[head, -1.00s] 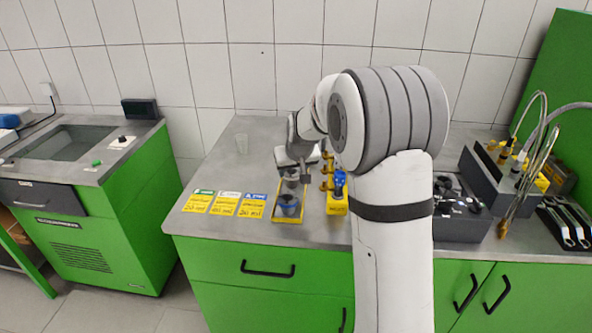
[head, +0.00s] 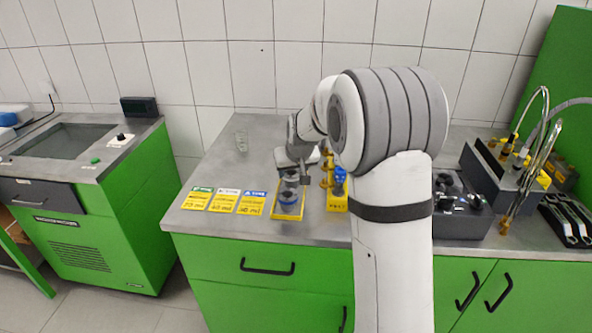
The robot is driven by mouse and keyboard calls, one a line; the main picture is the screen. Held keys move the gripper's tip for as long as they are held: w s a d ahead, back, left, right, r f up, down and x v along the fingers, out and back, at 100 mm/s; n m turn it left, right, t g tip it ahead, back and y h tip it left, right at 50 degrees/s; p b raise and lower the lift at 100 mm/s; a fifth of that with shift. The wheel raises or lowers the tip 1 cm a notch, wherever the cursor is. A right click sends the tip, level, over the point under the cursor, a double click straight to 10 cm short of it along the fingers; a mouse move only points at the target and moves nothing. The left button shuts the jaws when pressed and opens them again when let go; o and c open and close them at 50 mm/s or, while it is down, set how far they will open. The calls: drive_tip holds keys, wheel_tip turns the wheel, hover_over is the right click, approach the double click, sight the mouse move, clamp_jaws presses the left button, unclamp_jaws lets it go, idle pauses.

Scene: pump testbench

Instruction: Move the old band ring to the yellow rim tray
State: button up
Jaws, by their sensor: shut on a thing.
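The yellow rim tray (head: 273,207) lies on the grey bench left of my arm, its far end partly covered by my gripper. My gripper (head: 291,180) points down just above the far part of the tray. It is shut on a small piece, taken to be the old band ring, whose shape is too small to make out. A blue and grey round part (head: 290,197) shows inside the tray, just below the fingers. I cannot tell whether the held piece touches it.
Three yellow cards (head: 224,200) lie left of the tray. A clear cup (head: 242,141) stands behind them. A yellow holder with blue and brass-coloured parts (head: 338,187) stands close right of the tray. A dark device (head: 458,208) is right of my arm. The bench behind the cards is mostly clear.

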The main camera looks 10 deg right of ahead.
drive_tip(key=shift+f+b, duration=0.45)
drive_tip(key=shift+b, duration=0.05)
idle(0.9)
drive_tip(key=o, duration=1.2)
drive_tip(key=shift+c, duration=0.2)
wheel_tip(320, 180, up, 7)
drive_tip(key=p, duration=0.4)
drive_tip(key=shift+w, duration=0.15)
